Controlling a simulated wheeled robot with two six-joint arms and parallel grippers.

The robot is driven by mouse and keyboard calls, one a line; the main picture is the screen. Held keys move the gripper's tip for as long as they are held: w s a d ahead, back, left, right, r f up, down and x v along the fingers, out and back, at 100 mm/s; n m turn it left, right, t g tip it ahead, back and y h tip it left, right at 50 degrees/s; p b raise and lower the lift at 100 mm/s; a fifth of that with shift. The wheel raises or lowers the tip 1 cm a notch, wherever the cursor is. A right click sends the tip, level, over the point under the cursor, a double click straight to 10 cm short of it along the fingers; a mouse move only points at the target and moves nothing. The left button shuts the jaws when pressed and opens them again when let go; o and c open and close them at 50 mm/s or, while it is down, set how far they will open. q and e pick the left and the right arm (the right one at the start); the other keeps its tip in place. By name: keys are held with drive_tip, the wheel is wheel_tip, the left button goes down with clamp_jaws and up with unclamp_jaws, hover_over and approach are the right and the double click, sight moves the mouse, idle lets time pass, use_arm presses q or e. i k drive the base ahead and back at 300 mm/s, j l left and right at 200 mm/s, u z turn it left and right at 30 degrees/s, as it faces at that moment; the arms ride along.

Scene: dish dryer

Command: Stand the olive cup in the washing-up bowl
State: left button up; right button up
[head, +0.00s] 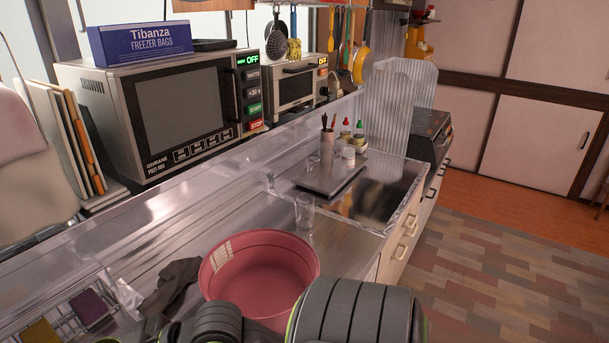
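The washing-up bowl (258,270) is a round pink tub on the steel counter at the bottom middle. Its visible inside looks empty, and its lower front is hidden behind my dark grey arm links. The olive cup is not seen in this view. My arm links fill the bottom edge in front of the bowl. Neither gripper's fingers can be made out.
A clear glass (304,212) stands just behind the bowl. A dark grey cloth (178,285) lies left of it, beside a wire rack with a purple sponge (90,306) and a yellow sponge (40,333). A microwave (165,110) stands behind. The sink (378,192) is at right.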

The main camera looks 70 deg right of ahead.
sight(274, 284)
drive_tip(key=k+l, duration=0.2)
drive_tip(key=l, duration=0.2)
drive_tip(key=k+l, duration=0.25)
drive_tip(key=l, duration=0.15)
drive_tip(key=k+l, duration=0.2)
drive_tip(key=l, duration=0.2)
drive_tip(key=k+l, duration=0.25)
drive_tip(key=l, duration=0.15)
drive_tip(key=k+l+z, duration=0.1)
drive_tip(key=l, duration=0.3)
drive_tip(key=k, duration=0.1)
